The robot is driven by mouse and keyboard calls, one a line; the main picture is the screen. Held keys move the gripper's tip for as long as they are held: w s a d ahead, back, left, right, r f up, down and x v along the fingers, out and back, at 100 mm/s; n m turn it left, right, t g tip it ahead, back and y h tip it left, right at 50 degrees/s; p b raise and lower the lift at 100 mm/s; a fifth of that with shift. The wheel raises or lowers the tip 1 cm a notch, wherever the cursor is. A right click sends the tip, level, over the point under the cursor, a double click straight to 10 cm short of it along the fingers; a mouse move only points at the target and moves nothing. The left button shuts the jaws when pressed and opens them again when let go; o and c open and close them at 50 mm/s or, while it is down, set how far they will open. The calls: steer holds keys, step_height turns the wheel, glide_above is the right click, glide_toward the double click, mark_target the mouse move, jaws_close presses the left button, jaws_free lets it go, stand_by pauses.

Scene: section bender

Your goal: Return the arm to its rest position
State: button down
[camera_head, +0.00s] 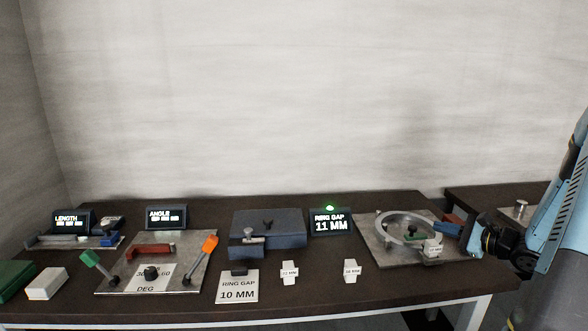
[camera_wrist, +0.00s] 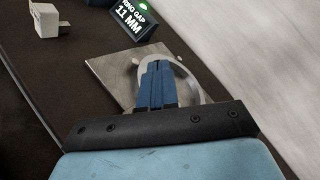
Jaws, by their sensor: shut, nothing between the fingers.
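My gripper (camera_head: 472,236) is at the right end of the bench, beside the ring fixture, with my blue arm reaching in from the right. In the wrist view its blue fingers (camera_wrist: 157,84) are together with nothing between them. They overlap the metal ring (camera_wrist: 183,66) in that picture; I cannot tell whether they touch it. In the head view the ring (camera_head: 405,228) lies on a grey plate (camera_head: 377,246), with a small white labelled block (camera_head: 432,248) at its right front.
The ring gap display (camera_head: 331,222) reads 11 MM under a green light. Left of it are a blue-grey block (camera_head: 268,228), the angle plate (camera_head: 192,279) with green and orange levers, and the length fixture (camera_head: 75,240). Two white labelled blocks (camera_head: 289,273) (camera_head: 352,270) stand at the front. A second table (camera_head: 480,200) is behind right.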

steer(key=s+a+r+n+g+h, duration=0.1)
steer(key=s+a+r+n+g, duration=0.35)
steer(key=a, duration=0.45)
steer(key=s+a+r+n+g, duration=0.3)
steer(key=s+a+n+g, duration=0.25)
steer(key=a, duration=0.35)
steer(key=s+r+n+t+h, duration=0.2)
steer(key=s+r+n+h, duration=0.6)
steer(key=s, duration=0.6)
steer(key=shift+s+r+n+t+h, duration=0.15)
steer(key=shift+r+n+t+h, duration=0.2)
steer(key=shift+r+n, duration=0.35)
steer(key=shift+a+f, duration=0.1)
